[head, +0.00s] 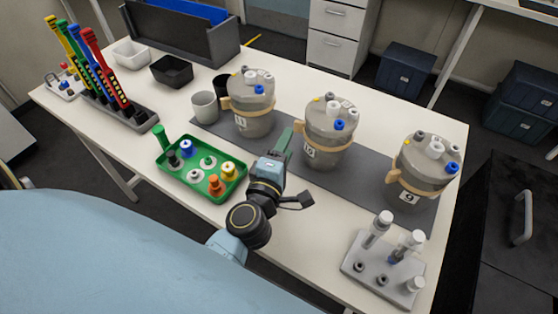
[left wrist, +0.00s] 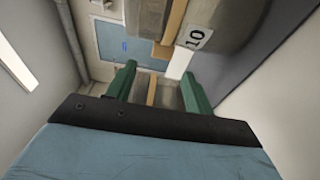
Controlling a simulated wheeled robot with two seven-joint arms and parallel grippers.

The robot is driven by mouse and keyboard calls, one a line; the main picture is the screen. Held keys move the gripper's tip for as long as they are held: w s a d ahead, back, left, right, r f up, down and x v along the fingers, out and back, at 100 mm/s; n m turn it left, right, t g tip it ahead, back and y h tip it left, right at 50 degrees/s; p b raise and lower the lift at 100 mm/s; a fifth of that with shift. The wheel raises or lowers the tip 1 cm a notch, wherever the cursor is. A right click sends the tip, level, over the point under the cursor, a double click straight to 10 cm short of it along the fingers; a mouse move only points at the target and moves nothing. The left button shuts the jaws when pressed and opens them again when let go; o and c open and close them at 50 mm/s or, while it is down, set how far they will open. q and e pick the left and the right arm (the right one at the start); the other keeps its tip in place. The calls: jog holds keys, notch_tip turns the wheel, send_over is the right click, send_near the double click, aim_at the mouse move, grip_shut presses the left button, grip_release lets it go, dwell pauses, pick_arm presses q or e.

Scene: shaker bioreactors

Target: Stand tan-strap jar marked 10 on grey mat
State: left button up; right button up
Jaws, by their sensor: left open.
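The tan-strap jar marked 10 (head: 328,134) stands upright on the grey mat (head: 366,172), between two similar jars. Its tan strap sticks out on its left side. My left gripper (head: 284,140) is open and empty, just left of this jar and close to its strap. In the left wrist view, the green fingers (left wrist: 158,86) are apart, and the jar's "10" label (left wrist: 195,37) and tan strap (left wrist: 172,28) are above them. I cannot tell whether a finger touches the strap. My right gripper is not in view.
Jar 11 (head: 252,118) stands left of jar 10, and jar 9 (head: 420,172) stands right, both on the mat. A green tray (head: 213,197) of small bottles lies left of my arm. A grey tube rack (head: 377,286) is at the front right. Cups (head: 204,107) stand near jar 11.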

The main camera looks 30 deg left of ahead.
pick_arm(q)
jog(key=shift+s+d+b, duration=0.15)
jog(key=shift+s+b, duration=0.05)
jog(key=shift+s, duration=0.85)
jog(key=shift+s+d+b, duration=0.15)
jog(key=shift+s, duration=0.9)
jog(key=shift+s, duration=0.1)
